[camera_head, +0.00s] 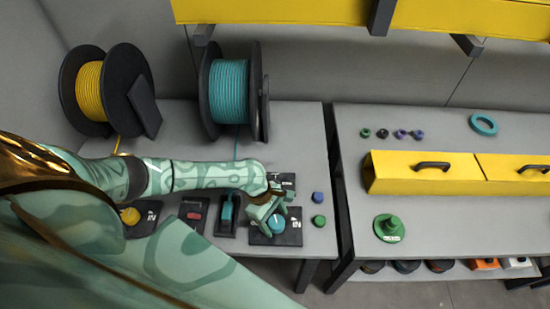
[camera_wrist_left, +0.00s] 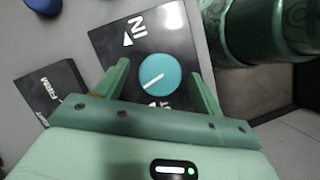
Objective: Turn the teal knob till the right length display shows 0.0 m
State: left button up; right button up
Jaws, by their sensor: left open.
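The teal knob (camera_head: 278,221) sits on a dark plate near the bench's front edge. In the left wrist view the knob (camera_wrist_left: 160,74) is round, with a white pointer line slanting across it, and white lettering is on the plate around it. My left gripper (camera_head: 265,208) is open above the knob. In the wrist view its two fingers stand on either side of the knob, with gaps visible. A small dark panel (camera_head: 284,179) behind the gripper has pale marks too small to read, so I cannot tell any length value. My right gripper is not in view.
A yellow reel (camera_head: 89,90) and a teal reel (camera_head: 229,88) stand behind my left arm. A yellow knob (camera_head: 130,216), a red button (camera_head: 194,215) and a teal lever (camera_head: 227,208) are left of the teal knob. Blue and green caps (camera_head: 318,198) lie to its right.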

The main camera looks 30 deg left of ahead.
pick_arm(q)
jog(key=c, duration=1)
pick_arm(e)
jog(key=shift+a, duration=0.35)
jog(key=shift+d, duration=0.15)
pick_arm(q)
jog(key=shift+m, duration=0.3)
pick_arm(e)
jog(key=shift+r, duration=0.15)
